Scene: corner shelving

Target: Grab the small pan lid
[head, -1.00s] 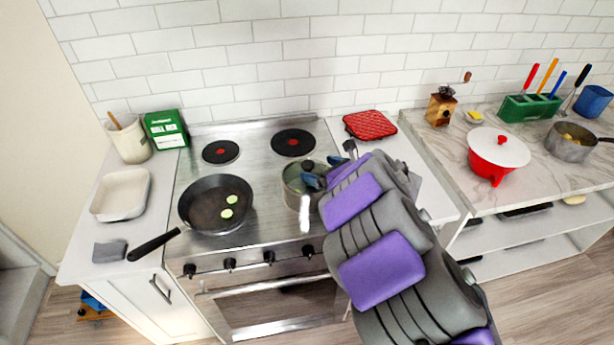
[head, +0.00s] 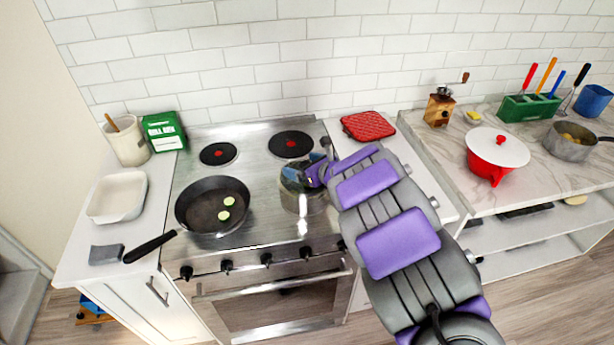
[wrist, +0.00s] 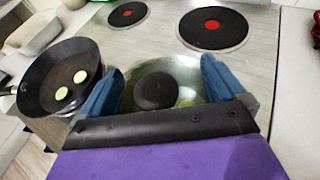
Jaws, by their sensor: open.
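The small pan lid is a clear glass lid with a round dark knob (wrist: 155,92). It sits on a steel pot (head: 303,203) at the front right of the stove. My gripper (wrist: 161,77) is open above the lid, with one blue finger on each side of the knob in the wrist view. No firm hold on the knob shows. In the head view my gripper (head: 303,174) covers most of the lid. Whether the fingers touch the lid is not clear.
A dark frying pan (head: 212,204) with green slices stands left of the pot. Two burners (head: 291,144) (head: 218,154) are bare behind. A red pot with a white lid (head: 498,148) stands farther right.

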